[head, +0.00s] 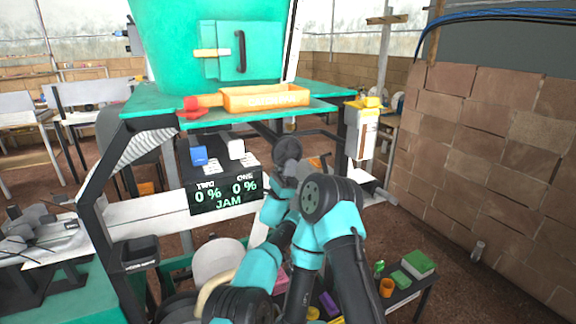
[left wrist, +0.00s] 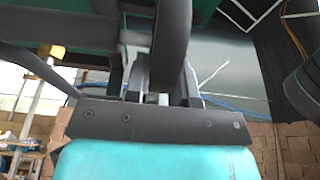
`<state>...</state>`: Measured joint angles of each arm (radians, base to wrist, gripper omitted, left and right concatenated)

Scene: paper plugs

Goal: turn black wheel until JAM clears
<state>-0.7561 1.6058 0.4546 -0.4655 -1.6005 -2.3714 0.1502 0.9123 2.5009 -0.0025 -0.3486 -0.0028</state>
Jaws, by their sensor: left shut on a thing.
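The display (head: 226,197) below the teal machine reads TWO 0 %, ONE 0 % and JAM. The black wheel (head: 287,148) is a small dark shape to the right of the display, partly hidden by my arm. My left gripper (head: 284,175) is at the wheel, its fingers hard to make out there. In the left wrist view, the dark curved rim of the wheel (left wrist: 172,40) passes between the fingers of my left gripper (left wrist: 163,85), which is shut on it. My right gripper does not show clearly in either view.
An orange tray (head: 265,99) and a red part (head: 190,108) sit on the teal shelf above. A blue block (head: 198,156) and a white block (head: 236,149) are above the display. A brick wall (head: 490,160) stands at the right. Small items crowd the table at lower right.

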